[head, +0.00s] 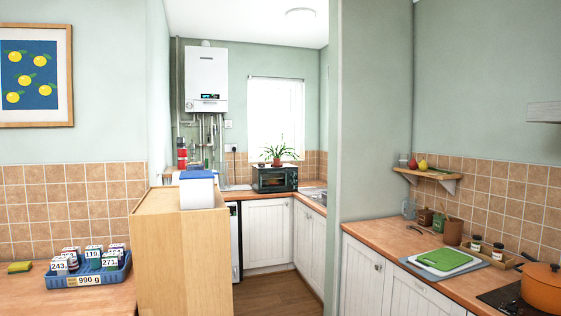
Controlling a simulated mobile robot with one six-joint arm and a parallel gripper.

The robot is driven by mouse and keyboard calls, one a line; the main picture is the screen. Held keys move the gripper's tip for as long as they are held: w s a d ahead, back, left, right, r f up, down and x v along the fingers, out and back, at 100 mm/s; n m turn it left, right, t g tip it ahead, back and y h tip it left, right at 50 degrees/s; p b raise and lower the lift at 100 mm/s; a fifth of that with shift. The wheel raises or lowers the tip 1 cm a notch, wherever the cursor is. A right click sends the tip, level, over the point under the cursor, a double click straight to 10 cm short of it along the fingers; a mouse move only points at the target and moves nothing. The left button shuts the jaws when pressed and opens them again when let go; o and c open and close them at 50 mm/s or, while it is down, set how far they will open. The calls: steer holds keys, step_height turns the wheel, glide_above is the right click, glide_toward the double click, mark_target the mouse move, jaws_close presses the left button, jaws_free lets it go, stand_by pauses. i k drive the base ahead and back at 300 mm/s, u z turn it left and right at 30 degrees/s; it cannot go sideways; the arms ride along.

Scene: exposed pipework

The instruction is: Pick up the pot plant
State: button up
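The pot plant (277,153) stands upright on top of a dark microwave (275,179) in the far corner of the kitchen, in front of the bright window. It has long thin green leaves that spread out and a small reddish-brown pot. The plant looks fully in view, though it is small at this distance. My gripper is not in view, so its state does not show.
A tall wooden cabinet (180,250) with a blue-lidded white container (197,190) stands at centre left. A wooden counter (400,243) runs along the right, holding a green chopping board (443,260) and an orange pot (541,288). Brown floor (268,293) is clear between them.

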mark_target(276, 159)
steer(key=u, duration=0.15)
steer(key=i, duration=5.4)
steer(key=u, duration=0.35)
steer(key=i, duration=2.15)
steer(key=u, duration=0.05)
